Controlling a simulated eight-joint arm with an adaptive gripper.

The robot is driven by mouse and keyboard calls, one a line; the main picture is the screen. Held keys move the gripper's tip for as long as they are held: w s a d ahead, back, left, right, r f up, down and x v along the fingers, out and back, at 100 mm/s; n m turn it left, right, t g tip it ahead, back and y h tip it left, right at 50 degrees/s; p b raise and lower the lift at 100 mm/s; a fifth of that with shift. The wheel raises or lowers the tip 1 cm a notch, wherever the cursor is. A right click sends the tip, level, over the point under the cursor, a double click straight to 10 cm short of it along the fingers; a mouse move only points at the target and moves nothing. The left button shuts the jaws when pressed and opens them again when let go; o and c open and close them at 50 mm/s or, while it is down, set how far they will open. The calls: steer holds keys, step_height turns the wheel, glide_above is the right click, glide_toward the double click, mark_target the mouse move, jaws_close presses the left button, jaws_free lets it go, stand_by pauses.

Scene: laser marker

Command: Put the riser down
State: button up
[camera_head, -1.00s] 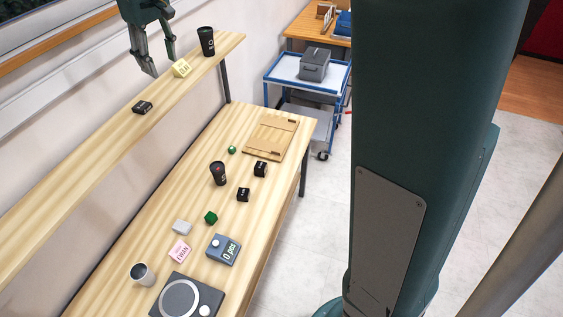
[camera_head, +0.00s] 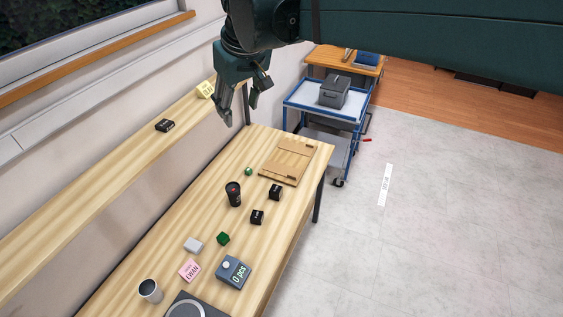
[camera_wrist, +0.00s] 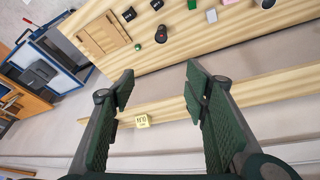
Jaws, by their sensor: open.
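My gripper (camera_head: 238,114) is open and empty, raised in the air near the far end of the wall shelf. In the wrist view its two fingers (camera_wrist: 161,86) stand wide apart with nothing between them. I cannot tell for sure which object is the riser. Small black blocks with white marks lie on the bench, one (camera_head: 275,192) near the wooden board and one (camera_head: 257,217) closer to me. Another black block (camera_head: 165,125) sits on the shelf. A yellow marked block (camera_head: 205,88) is on the shelf by my gripper; it also shows in the wrist view (camera_wrist: 142,121).
A blue cart (camera_head: 298,96) with a grey box (camera_head: 334,91) stands beyond. Open floor lies right.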

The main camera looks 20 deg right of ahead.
steer(key=s+d+f+m+t, duration=0.1)
steer(key=s+d+f, duration=0.3)
steer(key=s, duration=0.6)
steer(key=s+d+f+m+t, duration=0.1)
steer(key=s+d+f, duration=0.3)
steer(key=s+f, duration=0.5)
steer(key=shift+s+d+f+m+t+h, duration=0.2)
steer(key=shift+s+f+m+t+h, duration=0.15)
steer(key=shift+s+m, duration=0.55)
steer(key=shift+o, duration=0.5)
